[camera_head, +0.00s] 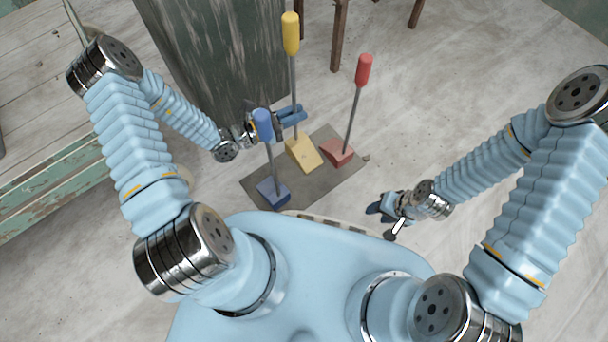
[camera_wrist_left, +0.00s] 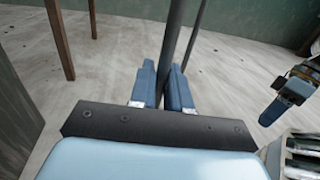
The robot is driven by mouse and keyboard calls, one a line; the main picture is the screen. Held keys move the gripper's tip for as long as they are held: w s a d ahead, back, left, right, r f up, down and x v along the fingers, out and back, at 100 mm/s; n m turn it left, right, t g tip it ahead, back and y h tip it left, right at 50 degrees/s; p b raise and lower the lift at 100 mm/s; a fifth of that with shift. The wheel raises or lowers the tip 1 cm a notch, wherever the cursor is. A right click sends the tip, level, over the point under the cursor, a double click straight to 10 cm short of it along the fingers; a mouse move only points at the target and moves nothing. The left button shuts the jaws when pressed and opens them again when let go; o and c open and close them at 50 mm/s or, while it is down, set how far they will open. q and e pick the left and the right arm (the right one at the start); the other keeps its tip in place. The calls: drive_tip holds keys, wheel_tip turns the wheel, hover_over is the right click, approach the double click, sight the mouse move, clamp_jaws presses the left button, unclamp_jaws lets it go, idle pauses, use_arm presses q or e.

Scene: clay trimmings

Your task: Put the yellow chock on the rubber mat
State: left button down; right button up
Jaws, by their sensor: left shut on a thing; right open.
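The yellow chock (camera_head: 303,154) is a wedge on a grey rod with a yellow grip (camera_head: 290,33) on top. It shows over the grey-brown rubber mat (camera_head: 318,186), between the blue and red chocks; I cannot tell whether it touches the mat. My left gripper (camera_head: 296,114) is shut on its rod, below the yellow grip. In the left wrist view the blue fingers (camera_wrist_left: 168,88) close around a grey rod; the wedge is out of view there. My right gripper (camera_head: 379,212) is open and empty, right of the mat near my base.
A blue chock (camera_head: 272,192) stands on the mat's left part, its blue grip (camera_head: 263,124) near my left gripper. A red chock (camera_head: 338,152) stands on its right part. A dark panel (camera_head: 215,50) rises behind, and a worn wooden bench (camera_head: 45,115) is at left. Floor at right is clear.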

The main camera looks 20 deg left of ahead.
sight(294, 136)
use_arm(q)
wheel_tip(294, 136, down, 10)
drive_tip(key=b, duration=0.2)
drive_tip(key=shift+s+f+b, duration=0.1)
drive_tip(key=shift+f+b, duration=0.15)
drive_tip(key=shift+b, duration=0.15)
drive_tip(key=shift+f, duration=0.15)
drive_tip(key=c, duration=1.1)
unclamp_jaws()
drive_tip(key=shift+s+a, duration=0.15)
drive_tip(key=p+v, duration=0.1)
drive_tip(key=v, duration=1)
drive_tip(key=shift+a, duration=0.25)
